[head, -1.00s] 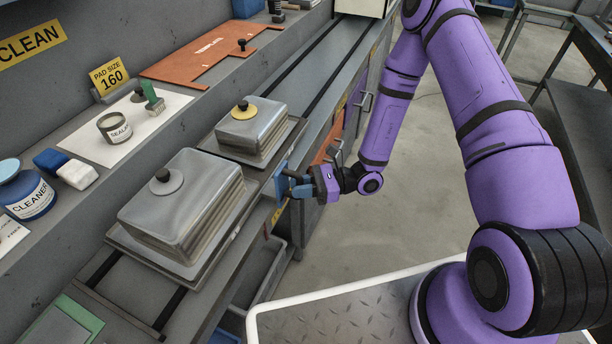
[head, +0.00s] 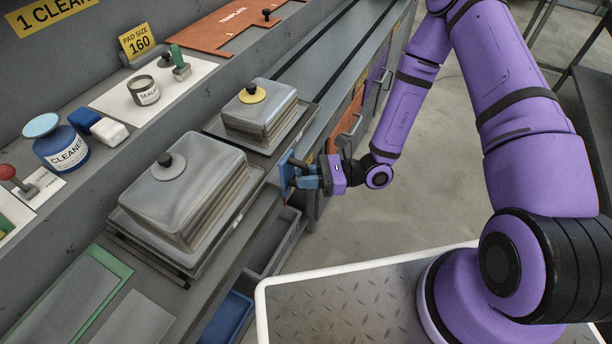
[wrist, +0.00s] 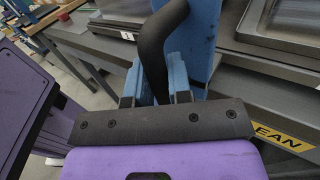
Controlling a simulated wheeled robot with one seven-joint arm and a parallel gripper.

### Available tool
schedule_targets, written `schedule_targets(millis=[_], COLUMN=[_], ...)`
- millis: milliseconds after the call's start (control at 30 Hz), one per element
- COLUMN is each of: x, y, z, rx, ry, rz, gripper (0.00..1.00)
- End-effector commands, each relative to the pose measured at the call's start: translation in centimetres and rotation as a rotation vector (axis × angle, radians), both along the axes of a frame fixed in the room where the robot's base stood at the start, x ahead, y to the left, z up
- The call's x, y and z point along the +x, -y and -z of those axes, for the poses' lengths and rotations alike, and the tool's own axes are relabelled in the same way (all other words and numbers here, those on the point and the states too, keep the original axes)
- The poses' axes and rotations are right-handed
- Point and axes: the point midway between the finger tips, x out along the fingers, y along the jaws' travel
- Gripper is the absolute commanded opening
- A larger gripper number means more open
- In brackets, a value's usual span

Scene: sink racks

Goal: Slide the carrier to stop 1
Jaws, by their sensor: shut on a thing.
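The carrier is a long grey tray assembly on the bench rails. My gripper (head: 303,182) is shut on the dark curved handle (wrist: 160,45) in front of this plate. The fingertips' exact contact is partly hidden. A yellow sign reading "1 CLEAN" (head: 52,12) is on the back wall.
Dark rails (head: 335,45) run far along the bench. Green-edged flat pads (head: 75,300) lie just beyond the carrier's near end. A shelf holds a cleaner jar (head: 62,148), a sealant tin (head: 144,90) and a brush (head: 180,65). Open bins (head: 272,240) sit below the bench edge.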

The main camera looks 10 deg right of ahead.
Motion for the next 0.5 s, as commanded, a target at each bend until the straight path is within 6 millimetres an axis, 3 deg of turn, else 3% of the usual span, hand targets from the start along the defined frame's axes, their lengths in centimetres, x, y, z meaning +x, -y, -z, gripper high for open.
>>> schedule_targets(millis=[33,100,133,500], x=[-0.54,-0.52,-0.49,-0.28], y=[-0.21,-0.20,-0.19,0.56], z=[0.09,0.07,0.07,0.06], rx=[-0.001,-0.001,-0.001,-0.001], ry=[-0.007,-0.007,-0.006,-0.004], rz=[-0.012,-0.011,-0.011,-0.005], gripper=[0.26,0.42,0.43,0.43])
